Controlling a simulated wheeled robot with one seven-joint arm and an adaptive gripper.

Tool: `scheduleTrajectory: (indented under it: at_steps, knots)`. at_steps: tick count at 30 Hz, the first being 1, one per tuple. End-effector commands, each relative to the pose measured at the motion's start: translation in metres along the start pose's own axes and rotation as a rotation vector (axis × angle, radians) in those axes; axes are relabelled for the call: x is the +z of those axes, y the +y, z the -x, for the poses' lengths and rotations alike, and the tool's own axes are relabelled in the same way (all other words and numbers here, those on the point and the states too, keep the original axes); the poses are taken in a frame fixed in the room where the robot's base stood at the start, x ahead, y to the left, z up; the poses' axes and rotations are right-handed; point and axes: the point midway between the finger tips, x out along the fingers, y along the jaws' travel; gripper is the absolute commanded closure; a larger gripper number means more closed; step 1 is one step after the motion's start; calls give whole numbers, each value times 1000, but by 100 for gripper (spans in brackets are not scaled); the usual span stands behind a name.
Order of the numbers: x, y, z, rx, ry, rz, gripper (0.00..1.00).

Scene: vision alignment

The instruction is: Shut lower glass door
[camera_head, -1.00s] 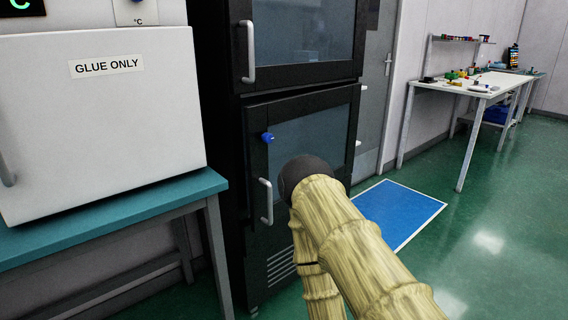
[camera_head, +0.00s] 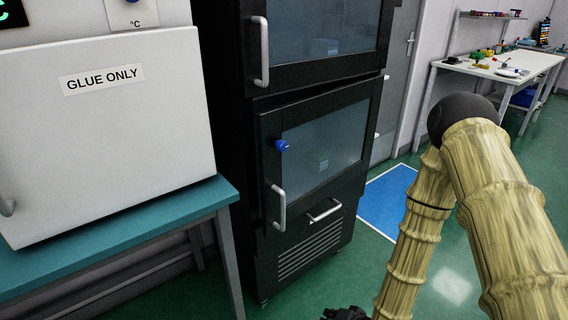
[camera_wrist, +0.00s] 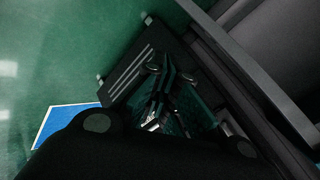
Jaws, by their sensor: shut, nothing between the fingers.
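The lower glass door (camera_head: 320,150) of the black cabinet shows in the head view. It stands slightly ajar, its left edge out from the frame, with a dark gap along its top. It has a grey vertical handle (camera_head: 278,207) and a blue knob (camera_head: 281,146) on its left side. My gripper (camera_wrist: 168,72) is shut and empty in the wrist view, dark against the lower cabinet. In the head view only a black bit of it shows at the bottom edge, low in front of the cabinet. Whether it touches the door cannot be told.
The upper glass door (camera_head: 320,30) looks shut. Below the lower door are a horizontal handle (camera_head: 324,210) and a vent (camera_head: 310,252). A teal bench (camera_head: 110,235) with a white "GLUE ONLY" box (camera_head: 110,130) stands left. Green floor and a blue mat (camera_head: 388,200) lie right.

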Motion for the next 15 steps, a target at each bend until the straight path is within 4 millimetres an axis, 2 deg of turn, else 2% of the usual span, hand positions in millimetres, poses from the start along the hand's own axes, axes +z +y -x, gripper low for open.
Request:
scheduleTrajectory:
  at_steps: [1,6,10,12,15]
  knots:
    - [-36,-42,13,-92,43,-50,100]
    - [-124,-151,44,-404,111,-222,100]
    - [-173,-214,74,-600,109,-316,100]
    - [-192,-237,89,-678,99,-351,100]
    - [-208,-259,103,-752,82,-381,100]
